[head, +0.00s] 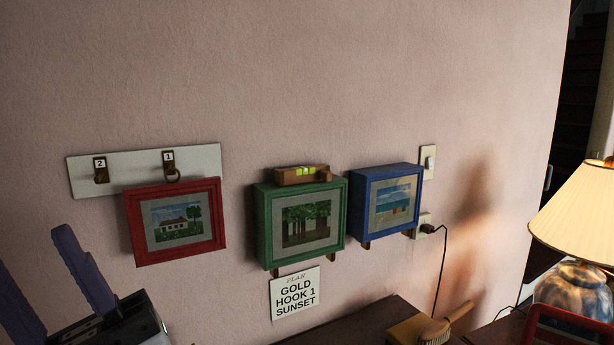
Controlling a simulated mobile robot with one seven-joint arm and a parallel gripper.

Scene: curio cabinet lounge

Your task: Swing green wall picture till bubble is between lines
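The green wall picture (268,232) hangs in the middle of the wall and shows dark trees. It looks close to upright, but a small tilt is hard to judge from this angle. A wooden spirit level (285,178) lies along its top edge. The level's yellow-green vial (305,171) shows, but it is too small to tell where the bubble sits between the lines. My gripper (33,249) is at the lower left with its two purple fingers apart. It is empty and well away from the green picture.
A red picture (132,228) hangs left, below hook 1 on a white board (130,168). A blue picture (357,208) is close on the right. A plan card (296,293) is below.

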